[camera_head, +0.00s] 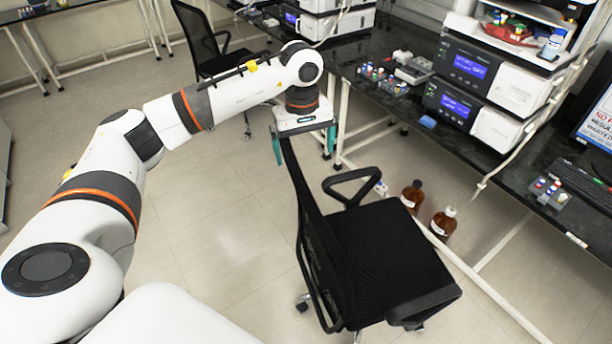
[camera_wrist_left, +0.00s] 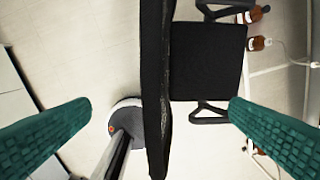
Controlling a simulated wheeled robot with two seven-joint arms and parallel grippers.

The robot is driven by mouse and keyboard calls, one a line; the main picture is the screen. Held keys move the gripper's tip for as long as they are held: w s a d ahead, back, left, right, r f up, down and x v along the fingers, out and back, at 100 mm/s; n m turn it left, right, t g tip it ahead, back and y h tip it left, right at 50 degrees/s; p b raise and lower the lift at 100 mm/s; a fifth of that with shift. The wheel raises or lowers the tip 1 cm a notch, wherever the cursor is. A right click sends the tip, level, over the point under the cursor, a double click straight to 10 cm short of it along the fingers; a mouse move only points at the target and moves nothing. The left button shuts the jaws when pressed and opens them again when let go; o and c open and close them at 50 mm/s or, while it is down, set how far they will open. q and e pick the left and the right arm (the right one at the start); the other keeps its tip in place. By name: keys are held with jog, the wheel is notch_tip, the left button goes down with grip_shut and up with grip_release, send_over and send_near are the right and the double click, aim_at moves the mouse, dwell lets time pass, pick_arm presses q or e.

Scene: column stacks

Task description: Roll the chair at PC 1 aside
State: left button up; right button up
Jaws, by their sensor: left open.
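A black office chair (camera_head: 385,250) with a mesh back (camera_head: 318,245) and armrests stands on the floor beside the right-hand bench. It also shows in the left wrist view, with its seat (camera_wrist_left: 208,62) and the narrow top edge of its back (camera_wrist_left: 157,90). My left gripper (camera_head: 304,144) is above the top of the chair back. Its teal fingers are open, one on each side of the back, with visible gaps in the left wrist view (camera_wrist_left: 160,106). The monitor (camera_head: 597,122) is partly cut off at the right edge. My right gripper is not in view.
Two brown bottles (camera_head: 443,222) stand on the floor under the black bench (camera_head: 462,142), close to the chair. Bench legs and rails (camera_head: 480,282) run along the chair's right. Another black chair (camera_head: 205,42) stands behind. Open floor (camera_head: 225,235) lies left of the chair.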

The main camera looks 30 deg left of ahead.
aim_at(301, 179)
pick_arm(q)
jog(key=f+b, duration=0.3)
jog(key=f, duration=0.1)
jog(key=f+b, duration=0.3)
jog(key=f, duration=0.1)
jog(key=a+f+b, duration=0.1)
jog(key=f+b, duration=0.2)
jog(key=f, duration=0.2)
jog(key=shift+s, duration=0.1)
jog(key=shift+r, duration=0.1)
